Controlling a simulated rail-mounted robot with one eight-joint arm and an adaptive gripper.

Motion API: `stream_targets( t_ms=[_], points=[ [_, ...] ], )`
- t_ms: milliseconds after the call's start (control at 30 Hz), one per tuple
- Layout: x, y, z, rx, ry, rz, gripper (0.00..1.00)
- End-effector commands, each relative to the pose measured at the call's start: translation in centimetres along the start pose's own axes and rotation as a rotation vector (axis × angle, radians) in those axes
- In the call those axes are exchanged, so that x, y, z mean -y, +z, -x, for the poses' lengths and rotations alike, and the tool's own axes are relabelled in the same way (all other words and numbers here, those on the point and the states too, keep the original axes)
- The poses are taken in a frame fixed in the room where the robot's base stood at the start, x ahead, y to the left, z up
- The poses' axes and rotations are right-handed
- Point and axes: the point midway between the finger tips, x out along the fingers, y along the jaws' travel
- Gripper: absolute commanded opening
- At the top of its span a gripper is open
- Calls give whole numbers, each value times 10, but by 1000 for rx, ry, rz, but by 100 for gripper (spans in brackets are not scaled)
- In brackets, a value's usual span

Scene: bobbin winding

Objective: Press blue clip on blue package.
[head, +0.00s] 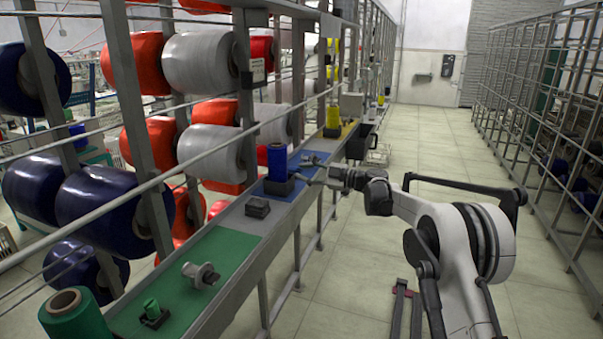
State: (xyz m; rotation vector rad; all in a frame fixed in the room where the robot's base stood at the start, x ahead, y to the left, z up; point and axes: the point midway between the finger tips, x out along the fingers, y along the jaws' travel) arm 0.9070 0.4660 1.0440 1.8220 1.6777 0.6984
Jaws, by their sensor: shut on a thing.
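Whether the clip touches the package cannot be told. A dark small holder (258,207) sits in front on the bench, with no clip visible in it.
A grey metal fitting (312,158) lies behind my gripper. Large spools hang on the rack at left. The aisle floor (420,150) is open.

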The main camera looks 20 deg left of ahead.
Motion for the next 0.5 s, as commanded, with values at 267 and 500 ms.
stream_targets(
  t_ms=[267,500],
  points=[
    [0,0,18,1,1,0,0],
    [0,0,32,1,1,0,0]
  ],
)
